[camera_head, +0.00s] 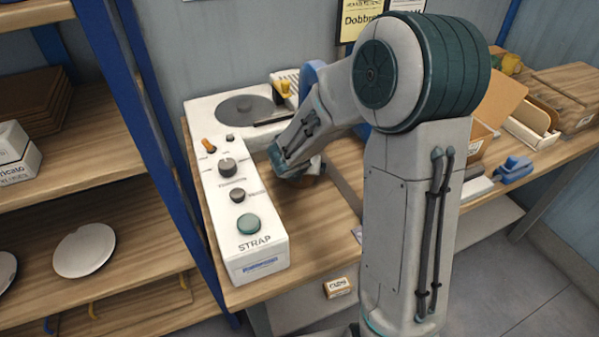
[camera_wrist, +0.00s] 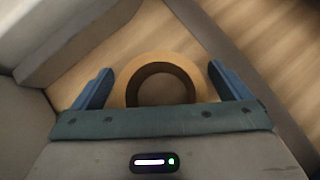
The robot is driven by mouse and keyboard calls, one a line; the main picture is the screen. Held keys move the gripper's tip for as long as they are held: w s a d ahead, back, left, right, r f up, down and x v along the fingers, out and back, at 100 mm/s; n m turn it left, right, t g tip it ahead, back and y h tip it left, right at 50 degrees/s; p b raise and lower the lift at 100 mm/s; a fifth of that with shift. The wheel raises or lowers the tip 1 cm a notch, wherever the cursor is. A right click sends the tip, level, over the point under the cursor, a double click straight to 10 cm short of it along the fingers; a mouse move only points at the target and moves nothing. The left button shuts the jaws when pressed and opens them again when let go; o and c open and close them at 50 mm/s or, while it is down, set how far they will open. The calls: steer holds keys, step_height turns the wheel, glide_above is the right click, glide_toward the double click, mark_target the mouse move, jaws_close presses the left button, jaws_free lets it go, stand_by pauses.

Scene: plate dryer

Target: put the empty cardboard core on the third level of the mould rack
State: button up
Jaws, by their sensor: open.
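The cardboard core (camera_wrist: 160,57) is a tan ring with a dark hollow middle, on the wood-grained surface in the wrist view. My gripper (camera_wrist: 160,69) is open, with one blue finger on each side of the core. Small gaps appear between fingers and core. In the head view my gripper (camera_head: 290,168) is low over the bench behind the strap control box, and the core is mostly hidden there. A rack (camera_head: 90,150) with wooden shelves and blue posts, likely the mould rack, stands at the left.
The white strap control box (camera_head: 245,225) stands at the bench's left, between the rack and my gripper. Discs (camera_head: 85,250) and boxes (camera_head: 15,150) occupy rack shelves. Open cartons (camera_head: 530,122) and a blue tool (camera_head: 513,170) lie at the bench's right.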

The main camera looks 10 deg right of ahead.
steer(key=c, duration=1.1)
steer(key=shift+c, duration=0.2)
steer(key=shift+r, duration=0.15)
